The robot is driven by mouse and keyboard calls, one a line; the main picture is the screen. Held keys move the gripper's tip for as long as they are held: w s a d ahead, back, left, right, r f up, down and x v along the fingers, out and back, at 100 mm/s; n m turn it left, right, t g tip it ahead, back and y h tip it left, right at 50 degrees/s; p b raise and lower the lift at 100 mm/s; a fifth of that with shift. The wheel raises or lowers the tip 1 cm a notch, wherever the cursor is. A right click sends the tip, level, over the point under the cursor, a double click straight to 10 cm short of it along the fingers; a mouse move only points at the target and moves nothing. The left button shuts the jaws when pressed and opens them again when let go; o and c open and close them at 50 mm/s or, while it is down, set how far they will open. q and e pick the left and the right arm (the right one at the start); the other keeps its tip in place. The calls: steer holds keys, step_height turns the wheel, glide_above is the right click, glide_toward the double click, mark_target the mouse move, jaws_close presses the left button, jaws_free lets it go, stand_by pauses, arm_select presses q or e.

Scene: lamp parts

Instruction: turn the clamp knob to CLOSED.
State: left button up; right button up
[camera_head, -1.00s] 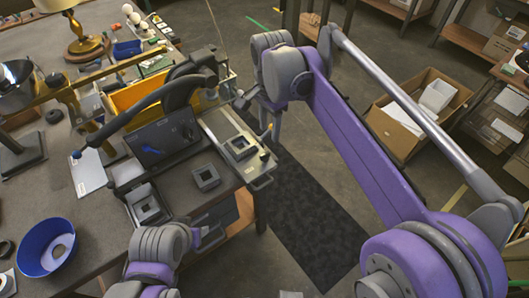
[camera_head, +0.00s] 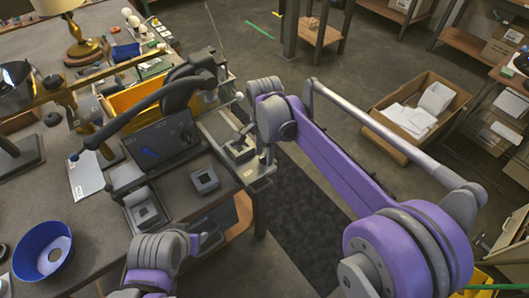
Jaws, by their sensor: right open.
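A grey plate (camera_head: 258,172) at the table's right edge bears a dark square block with a hollow. I cannot single out the clamp knob or read a CLOSED mark; my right wrist is close by and the details are small. A dark tilted panel (camera_head: 172,143) with a blue mark stands left of the plate. My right gripper (camera_head: 240,128) is open over the far part of the plate, partly hidden by its wrist; contact cannot be told. My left gripper (camera_head: 208,240) is low, in front of the table edge; its jaws are too small to tell.
Two more square blocks (camera_head: 205,180) lie near the table's front. A blue bowl (camera_head: 42,250) is at the left, a brass lamp (camera_head: 85,45) at the back. A long dark arm with a ball end crosses above the panel. An open carton (camera_head: 420,105) stands on the floor right.

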jaws_close()
steer(key=shift+n, duration=0.3)
stand_by(0.3)
steer(key=n, duration=0.3)
steer(key=shift+n, duration=0.3)
steer(key=n, duration=0.4)
steer(key=shift+n, duration=0.3)
steer(key=n, duration=0.4)
steer(key=shift+n, duration=2.5)
